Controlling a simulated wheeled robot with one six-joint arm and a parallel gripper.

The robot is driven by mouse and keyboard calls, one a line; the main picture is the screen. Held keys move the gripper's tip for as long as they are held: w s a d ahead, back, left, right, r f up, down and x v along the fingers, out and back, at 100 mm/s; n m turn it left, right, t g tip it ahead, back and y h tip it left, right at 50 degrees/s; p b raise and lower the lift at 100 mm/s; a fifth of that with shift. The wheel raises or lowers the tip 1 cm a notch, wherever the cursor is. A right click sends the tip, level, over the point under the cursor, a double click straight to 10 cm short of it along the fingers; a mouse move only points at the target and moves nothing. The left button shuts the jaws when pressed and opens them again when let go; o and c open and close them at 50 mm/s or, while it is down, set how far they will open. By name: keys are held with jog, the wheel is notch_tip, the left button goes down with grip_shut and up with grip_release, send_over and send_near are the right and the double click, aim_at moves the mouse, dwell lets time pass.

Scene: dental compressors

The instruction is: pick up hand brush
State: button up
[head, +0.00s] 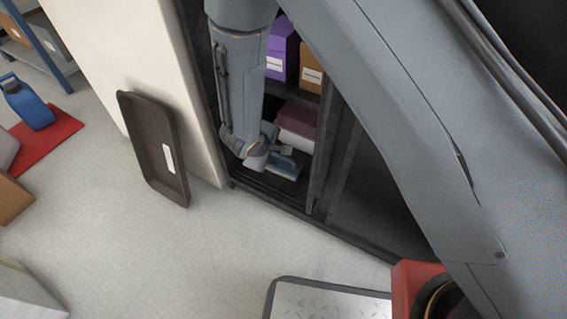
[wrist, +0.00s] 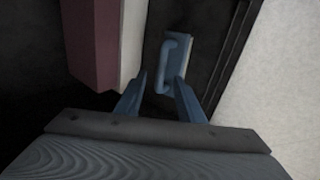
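The hand brush (wrist: 179,50), a blue block with a looped blue handle, lies on the dark cabinet floor in the wrist view. It also shows in the head view as a blue shape (head: 287,168) low in the open cabinet, partly covered by my gripper. My gripper (wrist: 161,77) is open, with its two blue fingers apart. In the wrist view the near end of the handle appears between the fingertips. I cannot tell whether either finger touches it. In the head view my gripper (head: 272,150) is inside the cabinet's lower compartment.
Maroon and white boxes (head: 297,120) stand close beside my gripper. Purple (head: 282,50) and brown (head: 311,70) boxes sit on the shelf above. The cabinet's side and divider are close.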

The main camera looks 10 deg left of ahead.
aim_at(280, 156)
jog(key=shift+w+a+f, duration=0.1)
jog(key=shift+w+f, duration=0.1)
jog(key=shift+f, duration=0.3)
jog(key=b+x, duration=0.3)
jog(key=x, duration=0.1)
jog(key=shift+w+f, duration=0.1)
jog(key=shift+f, duration=0.15)
jog(key=shift+r, duration=0.1)
grip_shut()
